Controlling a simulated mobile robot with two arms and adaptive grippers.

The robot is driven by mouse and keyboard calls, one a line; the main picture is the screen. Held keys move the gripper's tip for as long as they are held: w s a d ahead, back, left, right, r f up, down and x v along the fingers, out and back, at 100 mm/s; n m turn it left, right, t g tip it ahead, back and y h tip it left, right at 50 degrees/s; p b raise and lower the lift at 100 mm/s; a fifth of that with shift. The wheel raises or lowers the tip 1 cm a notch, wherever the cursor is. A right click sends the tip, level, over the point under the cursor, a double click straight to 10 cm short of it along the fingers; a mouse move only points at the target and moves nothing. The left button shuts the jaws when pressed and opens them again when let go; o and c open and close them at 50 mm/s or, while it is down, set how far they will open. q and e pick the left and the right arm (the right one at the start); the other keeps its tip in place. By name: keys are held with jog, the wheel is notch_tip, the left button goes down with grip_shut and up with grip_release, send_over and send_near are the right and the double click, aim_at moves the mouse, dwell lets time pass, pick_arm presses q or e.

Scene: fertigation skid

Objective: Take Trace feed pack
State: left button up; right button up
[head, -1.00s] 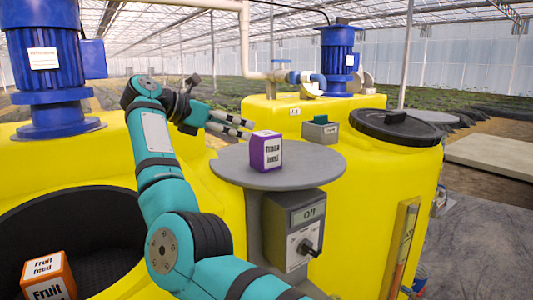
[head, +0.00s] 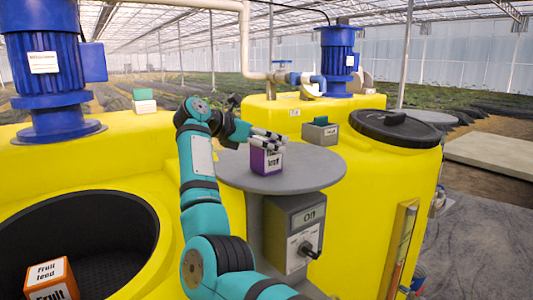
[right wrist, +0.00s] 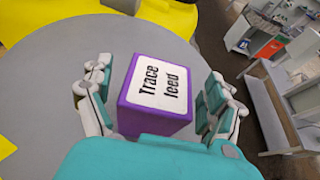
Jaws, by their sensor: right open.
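The Trace feed pack (head: 266,160) is a purple box with white labels. It stands upright on a round grey table (head: 318,172). In the right wrist view the pack (right wrist: 158,85) sits between the two fingers of my right gripper (right wrist: 155,100), with a small gap showing on the right side. My right gripper (head: 268,141) is open around the pack in the head view, its fingers partly covering the pack's top and label. My left gripper is not in view.
An orange Fruit feed pack (head: 51,279) lies in the dark round opening (head: 110,240) of the yellow tank at left. A control box (head: 293,228) reading "On" hangs under the table. A grey box with a green top (head: 320,131) stands behind the table.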

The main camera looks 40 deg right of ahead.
jog(key=shift+a, duration=0.1)
jog(key=shift+c, duration=0.3)
jog(key=shift+c, duration=1.1)
jog(key=c, duration=1.2)
jog(key=shift+c, duration=0.2)
jog(key=shift+r, duration=0.1)
